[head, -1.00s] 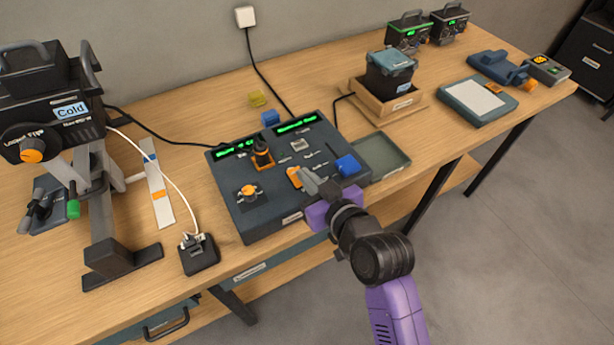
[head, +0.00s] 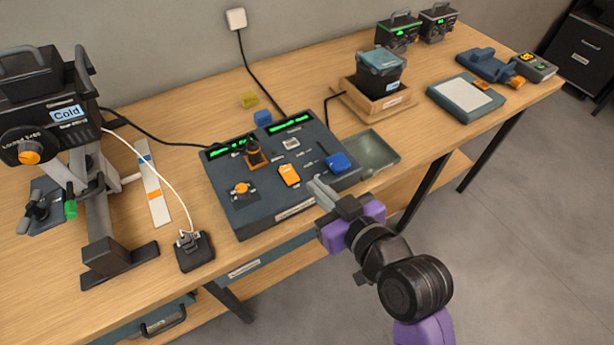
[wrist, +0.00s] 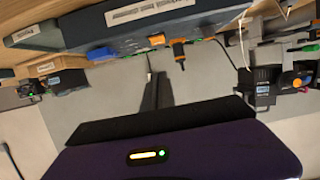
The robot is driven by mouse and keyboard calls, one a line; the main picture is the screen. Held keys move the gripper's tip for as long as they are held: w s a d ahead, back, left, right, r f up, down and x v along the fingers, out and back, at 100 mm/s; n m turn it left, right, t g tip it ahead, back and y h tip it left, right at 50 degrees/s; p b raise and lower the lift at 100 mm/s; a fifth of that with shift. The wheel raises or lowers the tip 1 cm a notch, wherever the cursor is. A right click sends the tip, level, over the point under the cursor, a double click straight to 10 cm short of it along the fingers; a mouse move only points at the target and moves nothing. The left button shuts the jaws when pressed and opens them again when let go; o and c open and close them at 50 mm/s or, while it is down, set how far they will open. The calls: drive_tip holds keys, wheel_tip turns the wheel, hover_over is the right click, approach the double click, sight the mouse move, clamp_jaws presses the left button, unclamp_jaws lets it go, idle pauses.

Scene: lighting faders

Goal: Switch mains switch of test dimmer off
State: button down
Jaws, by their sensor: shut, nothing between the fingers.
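The dark console (head: 243,213), which I take as the test dimmer, lies at the table's front edge. It has two lit green displays, an orange rocker switch (head: 289,174), an orange knob (head: 241,189), an upright black-and-orange handle (head: 255,154) and a blue block (head: 338,161). The switch's position and the small lettering are too small to read. My gripper (head: 316,186) is shut and empty, near the console's front edge, to the right of and in front of the orange switch, apart from it. In the wrist view the console (wrist: 120,38) appears upside down.
A shallow green tray (head: 385,150) sits right of the console. A lamp fixture (head: 45,125) on a stand and a black socket box (head: 195,252) with cables are at left. A wooden box (head: 372,107) stands behind the tray. Floor in front is clear.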

drive_tip(key=shift+v, duration=1)
drive_tip(key=shift+f, duration=0.1)
drive_tip(key=d+r+m+t+h, duration=0.1)
drive_tip(key=d+r+m+t, duration=0.1)
drive_tip(key=d+r+t, duration=0.15)
drive_tip(key=s+d+m+t+h, duration=0.2)
drive_tip(key=s+d+m+h, duration=0.1)
drive_tip(key=s+d, duration=0.4)
drive_tip(key=s+d+f+g+h, duration=0.1)
drive_tip(key=s+d, duration=0.1)
drive_tip(key=s, duration=0.6)
drive_tip(key=s+d+f+m+h, duration=0.1)
drive_tip(key=s+d+f, duration=0.1)
drive_tip(key=s, duration=0.6)
drive_tip(key=s+d+f+g+h, duration=0.1)
drive_tip(key=s+d, duration=0.3)
drive_tip(key=s, duration=0.4)
drive_tip(key=shift+d+f+m+g+h, duration=0.2)
drive_tip(key=shift+f+m+g+h, duration=0.2)
drive_tip(key=shift+f+h, duration=0.1)
